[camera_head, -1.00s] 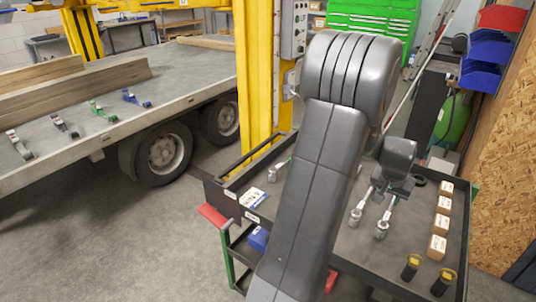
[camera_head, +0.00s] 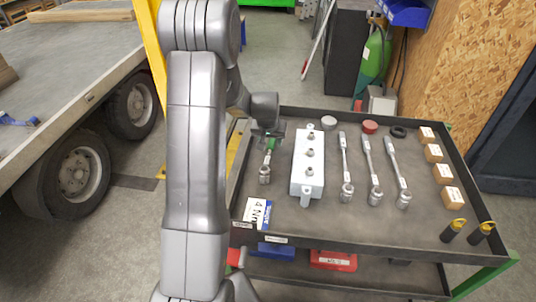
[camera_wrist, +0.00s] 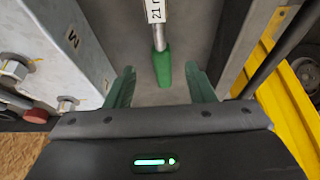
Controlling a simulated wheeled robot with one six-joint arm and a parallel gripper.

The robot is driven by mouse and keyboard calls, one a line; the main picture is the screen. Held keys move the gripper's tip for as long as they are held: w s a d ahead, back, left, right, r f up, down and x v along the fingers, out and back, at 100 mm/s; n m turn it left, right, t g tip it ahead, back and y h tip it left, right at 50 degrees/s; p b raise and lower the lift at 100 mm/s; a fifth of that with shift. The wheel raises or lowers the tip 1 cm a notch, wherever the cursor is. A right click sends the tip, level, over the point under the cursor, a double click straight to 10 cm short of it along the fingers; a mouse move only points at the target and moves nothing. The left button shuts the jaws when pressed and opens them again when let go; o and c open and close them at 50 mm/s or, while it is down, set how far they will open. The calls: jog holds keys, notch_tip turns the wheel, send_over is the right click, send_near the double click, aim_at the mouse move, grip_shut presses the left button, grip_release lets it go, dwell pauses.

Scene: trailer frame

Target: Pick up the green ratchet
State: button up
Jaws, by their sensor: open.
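The green ratchet, with a green handle (camera_wrist: 163,68) and a labelled metal shaft, lies on the top tray of the tool cart (camera_head: 330,222). In the head view it (camera_head: 265,174) lies left of a grey metal block, its socket end toward the front, its handle partly hidden by my gripper (camera_head: 269,134). In the wrist view my gripper (camera_wrist: 161,80) is open, its two green-tinted fingers on either side of the handle's end and apart from it. I cannot tell exactly how high the fingers are above the tray.
The grey block (camera_head: 306,165) with several studs stands close right of the ratchet. Several other ratchets (camera_head: 371,172) lie further right, with small boxes (camera_head: 443,174) along the tray's right side. The tray has a raised rim. A truck trailer (camera_head: 60,75) stands at left.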

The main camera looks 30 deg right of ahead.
aim_at(271, 146)
jog(key=shift+w+f, duration=0.15)
jog(key=shift+f, duration=0.05)
jog(key=shift+d+f, duration=0.15)
jog(key=shift+f, duration=0.25)
jog(key=shift+p+x, duration=0.55)
jog(key=shift+x, duration=1.65)
grip_shut()
